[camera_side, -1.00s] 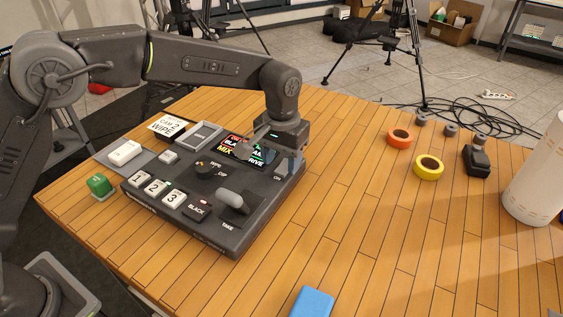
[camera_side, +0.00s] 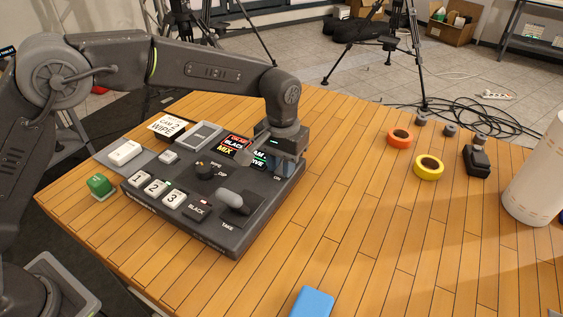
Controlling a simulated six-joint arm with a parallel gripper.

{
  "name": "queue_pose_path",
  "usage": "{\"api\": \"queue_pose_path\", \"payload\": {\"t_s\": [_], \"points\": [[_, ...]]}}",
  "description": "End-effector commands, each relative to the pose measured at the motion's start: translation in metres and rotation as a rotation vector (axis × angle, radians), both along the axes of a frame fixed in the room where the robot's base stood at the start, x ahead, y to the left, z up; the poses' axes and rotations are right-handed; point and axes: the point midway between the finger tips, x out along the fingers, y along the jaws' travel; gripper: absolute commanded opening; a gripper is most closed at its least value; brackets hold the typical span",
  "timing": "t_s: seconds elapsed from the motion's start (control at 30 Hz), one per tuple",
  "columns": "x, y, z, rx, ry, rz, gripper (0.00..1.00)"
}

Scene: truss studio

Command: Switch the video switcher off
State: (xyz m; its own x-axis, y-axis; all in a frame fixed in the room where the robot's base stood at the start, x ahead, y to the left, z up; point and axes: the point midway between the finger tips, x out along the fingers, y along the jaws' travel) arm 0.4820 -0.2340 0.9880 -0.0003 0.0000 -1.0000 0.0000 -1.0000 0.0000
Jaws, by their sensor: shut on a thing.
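The video switcher (camera_side: 222,236) is a dark grey console on the wooden table, with white buttons 1, 2 and 3 (camera_side: 154,187), a black button (camera_side: 197,209), a knob (camera_side: 205,168) and a T-shaped take lever (camera_side: 230,200). Its small screen (camera_side: 233,144) is lit and partly hidden by my gripper. My gripper (camera_side: 274,165) points down at the switcher's far right corner, by the on/off label. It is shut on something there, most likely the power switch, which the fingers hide.
A green block (camera_side: 99,185), a cue card (camera_side: 168,126) and a white block on a grey pad (camera_side: 125,152) lie around the switcher's left side. A blue block (camera_side: 312,302) is at the front. Orange tape (camera_side: 399,138) and yellow tape (camera_side: 428,167) are at right. The table's middle right is clear.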

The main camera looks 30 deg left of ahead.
Motion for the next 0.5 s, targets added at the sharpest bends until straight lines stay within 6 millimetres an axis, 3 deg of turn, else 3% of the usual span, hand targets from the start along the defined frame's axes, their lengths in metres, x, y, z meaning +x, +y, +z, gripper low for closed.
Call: {"api": "queue_pose_path", "payload": {"t_s": [0.5], "points": [[0.0073,0.0001,0.0020,0.000,0.231,0.002,0.04]]}}
